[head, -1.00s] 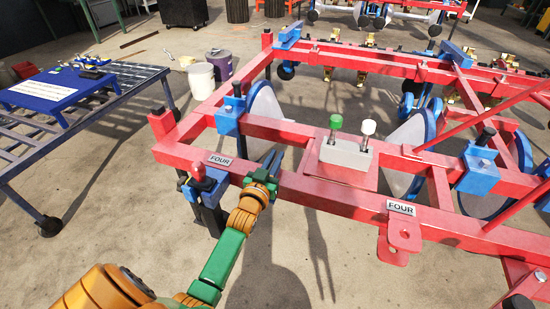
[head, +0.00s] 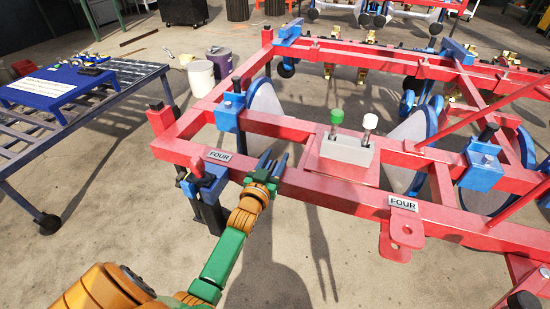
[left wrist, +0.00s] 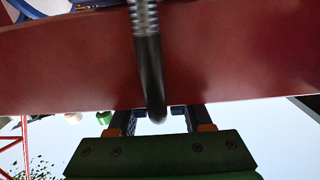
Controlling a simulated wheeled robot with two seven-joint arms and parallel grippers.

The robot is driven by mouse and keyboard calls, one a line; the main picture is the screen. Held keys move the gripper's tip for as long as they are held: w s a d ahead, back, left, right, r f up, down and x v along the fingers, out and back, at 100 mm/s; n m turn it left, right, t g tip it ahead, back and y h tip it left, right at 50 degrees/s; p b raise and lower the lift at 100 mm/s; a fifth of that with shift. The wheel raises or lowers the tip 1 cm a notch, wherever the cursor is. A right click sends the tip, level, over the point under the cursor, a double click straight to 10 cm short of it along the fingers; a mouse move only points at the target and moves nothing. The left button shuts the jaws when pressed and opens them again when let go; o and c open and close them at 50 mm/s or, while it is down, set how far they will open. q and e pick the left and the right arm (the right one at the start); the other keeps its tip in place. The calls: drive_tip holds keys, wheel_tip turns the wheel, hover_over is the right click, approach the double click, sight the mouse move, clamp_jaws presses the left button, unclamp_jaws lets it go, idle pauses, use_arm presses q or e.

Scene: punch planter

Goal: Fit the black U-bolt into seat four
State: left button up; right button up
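My left gripper (head: 272,162) is at the near red beam of the frame, right of the left FOUR label (head: 219,156). Its two fingers stand apart, with a gap between them. In the left wrist view the fingers (left wrist: 158,120) show below a dark rod with a threaded upper part (left wrist: 148,60), which looks like the black U-bolt seen edge-on. The rod lies against the red beam, its rounded end between the fingers with space on both sides. I cannot make out the U-bolt in the head view. My right gripper is not in view.
A second FOUR label (head: 403,203) is on the near beam above a red plate with a hole. A grey block (head: 346,148) with green and white knobs stands on the frame. A blue tray (head: 45,84) sits on a rack at left. Open floor lies in front.

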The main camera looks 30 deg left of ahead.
use_arm(q)
drive_tip(key=p+v, duration=0.2)
drive_tip(key=v, duration=0.5)
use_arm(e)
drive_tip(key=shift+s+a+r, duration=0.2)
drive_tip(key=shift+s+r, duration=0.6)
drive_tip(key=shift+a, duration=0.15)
use_arm(q)
drive_tip(key=shift+s+f, duration=0.1)
